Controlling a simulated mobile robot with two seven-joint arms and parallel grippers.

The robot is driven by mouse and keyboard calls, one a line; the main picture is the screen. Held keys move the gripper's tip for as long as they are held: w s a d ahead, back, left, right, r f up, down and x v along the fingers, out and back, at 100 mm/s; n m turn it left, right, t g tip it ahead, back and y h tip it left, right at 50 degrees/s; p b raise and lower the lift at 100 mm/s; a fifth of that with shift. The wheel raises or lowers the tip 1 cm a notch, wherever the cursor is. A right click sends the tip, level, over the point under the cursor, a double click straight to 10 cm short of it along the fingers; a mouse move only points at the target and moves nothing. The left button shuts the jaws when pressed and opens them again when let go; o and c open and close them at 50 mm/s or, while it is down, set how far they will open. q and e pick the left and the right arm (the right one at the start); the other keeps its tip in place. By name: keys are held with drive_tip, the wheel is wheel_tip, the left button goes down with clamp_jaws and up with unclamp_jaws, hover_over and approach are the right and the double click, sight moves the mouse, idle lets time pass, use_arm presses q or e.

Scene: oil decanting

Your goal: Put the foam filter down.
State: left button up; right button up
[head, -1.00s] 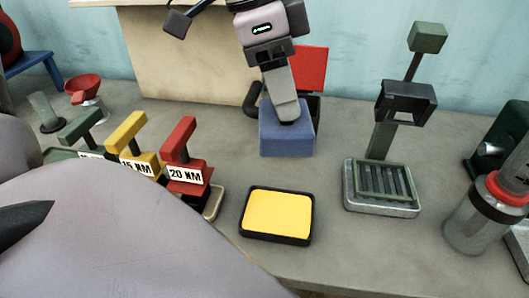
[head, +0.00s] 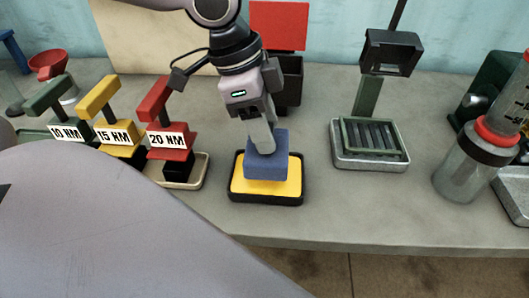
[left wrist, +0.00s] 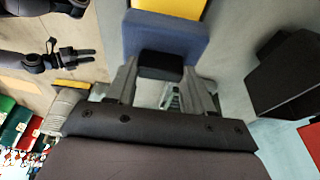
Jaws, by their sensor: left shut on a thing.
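The foam filter, a blue block (head: 270,170), is over the yellow pad (head: 240,186) in a shallow black tray (head: 265,201). It looks level and at or very near the pad; I cannot tell whether it touches. My left gripper (head: 262,146) points down and is shut on the filter from above. In the left wrist view, the blue filter (left wrist: 165,30) shows beyond the fingers, with a black piece between them (left wrist: 161,70). A strip of the yellow pad (left wrist: 170,6) shows past it. A dark gripper, seemingly my right one (left wrist: 80,56), shows small at upper left.
Green, yellow and red torque tools (head: 168,135) stand left of the tray. A metal tray with a green grate (head: 370,140) stands to the right, a clear jar with a red ring (head: 465,175) at far right. A black bin with a red panel (head: 279,25) is behind.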

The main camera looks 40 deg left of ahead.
use_arm(q)
drive_tip(key=shift+f, duration=0.65)
drive_tip(key=shift+f+b, duration=0.65)
drive_tip(key=shift+f, duration=1.25)
drive_tip(key=shift+f, duration=0.2)
drive_tip(key=o, duration=1.3)
drive_tip(key=shift+r, duration=0.15)
